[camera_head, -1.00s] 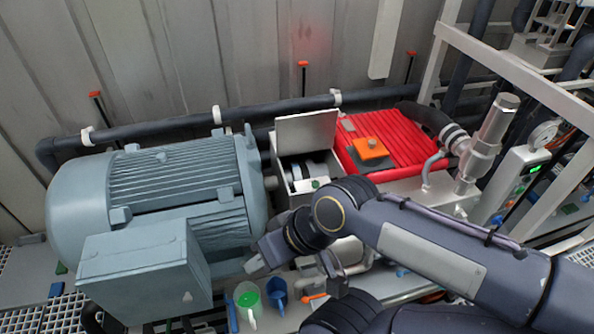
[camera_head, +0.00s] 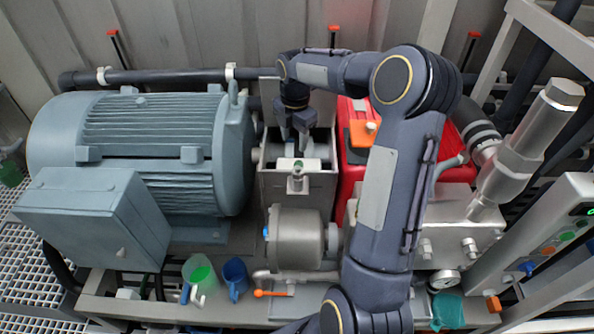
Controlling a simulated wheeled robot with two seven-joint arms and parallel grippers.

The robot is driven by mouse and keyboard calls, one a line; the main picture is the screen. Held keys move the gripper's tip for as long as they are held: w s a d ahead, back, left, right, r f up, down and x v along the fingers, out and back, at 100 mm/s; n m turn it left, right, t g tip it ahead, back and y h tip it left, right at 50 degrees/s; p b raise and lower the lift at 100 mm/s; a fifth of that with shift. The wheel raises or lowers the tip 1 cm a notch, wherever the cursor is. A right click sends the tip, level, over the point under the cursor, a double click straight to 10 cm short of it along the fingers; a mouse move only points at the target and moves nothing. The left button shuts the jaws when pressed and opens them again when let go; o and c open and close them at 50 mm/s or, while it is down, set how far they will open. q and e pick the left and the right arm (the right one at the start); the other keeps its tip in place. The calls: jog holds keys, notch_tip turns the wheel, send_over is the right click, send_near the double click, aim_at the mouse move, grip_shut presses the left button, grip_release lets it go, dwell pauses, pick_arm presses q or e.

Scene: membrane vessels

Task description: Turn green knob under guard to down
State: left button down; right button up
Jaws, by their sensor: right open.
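The guard is a grey metal box (camera_head: 325,195) between the motor and the red pump. Its top is open, and its raised lid is mostly hidden behind my arm. A small knob with a greenish tint (camera_head: 297,168) is at the box's front edge; its exact setting is too small to tell. My right gripper (camera_head: 300,149) is open and points down into the box opening, just behind the knob. I cannot tell whether its fingers touch anything inside. My left gripper is not in view.
A large blue-grey motor (camera_head: 150,135) stands left of the box. A red pump cover (camera_head: 351,170) is close on the right, partly behind my arm. A rounded metal housing (camera_head: 297,238) sits in front. A green-filled jug (camera_head: 200,275) and a blue jug (camera_head: 236,278) stand at the front.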

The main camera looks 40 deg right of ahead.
jog(key=n, duration=0.2)
send_over(299, 163)
notch_tip(299, 163, down, 5)
jog(key=shift+r, duration=0.2)
notch_tip(299, 163, down, 7)
jog(key=shift+b, duration=0.3)
jog(key=c, duration=1)
